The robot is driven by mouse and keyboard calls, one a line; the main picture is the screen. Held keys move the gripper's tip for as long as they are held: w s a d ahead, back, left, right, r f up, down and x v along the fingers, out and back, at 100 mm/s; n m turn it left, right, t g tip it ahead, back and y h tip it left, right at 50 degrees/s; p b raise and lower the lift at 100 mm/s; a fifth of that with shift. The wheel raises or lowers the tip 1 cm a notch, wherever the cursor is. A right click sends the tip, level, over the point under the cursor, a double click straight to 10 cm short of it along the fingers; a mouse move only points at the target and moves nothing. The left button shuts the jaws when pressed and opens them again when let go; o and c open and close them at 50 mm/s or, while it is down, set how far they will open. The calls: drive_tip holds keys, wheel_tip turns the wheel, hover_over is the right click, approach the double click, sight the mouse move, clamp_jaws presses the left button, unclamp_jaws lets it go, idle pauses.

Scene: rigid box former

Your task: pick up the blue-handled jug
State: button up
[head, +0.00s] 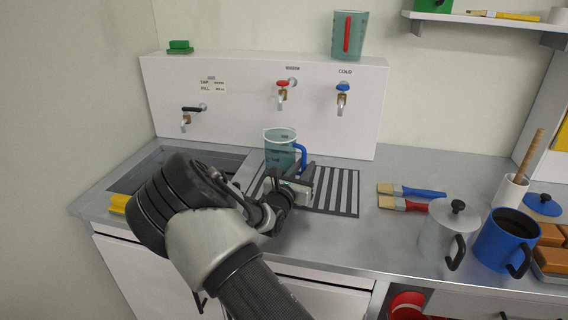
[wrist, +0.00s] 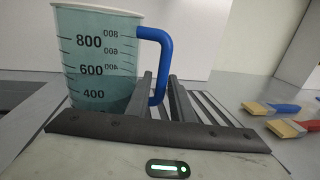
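The blue-handled jug (head: 280,142) is a clear teal measuring jug. It stands upright on the counter by the slotted drain grille, in front of the tap panel. In the wrist view the jug (wrist: 92,62) fills the left side, its printed scale facing me. Its blue handle (wrist: 166,62) points right. My gripper (head: 303,171) is low, at the jug's handle side. In the wrist view my gripper's fingers (wrist: 160,80) are apart, with the lower part of the handle showing between them. I cannot tell whether either finger touches it.
A red-handled jug (head: 348,36) stands on top of the tap panel (head: 235,115). Brushes (head: 411,190) lie right of the grille (head: 345,192). A lidded grey pot (head: 440,235) and a blue mug (head: 503,245) stand farther right. A sink (head: 150,170) is at the left.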

drive_tip(key=x, duration=0.3)
drive_tip(key=shift+w+d, duration=0.1)
drive_tip(key=shift+w, duration=0.05)
drive_tip(key=shift+c, duration=0.5)
clamp_jaws()
drive_tip(key=shift+r, duration=0.1)
drive_tip(key=shift+r, duration=0.1)
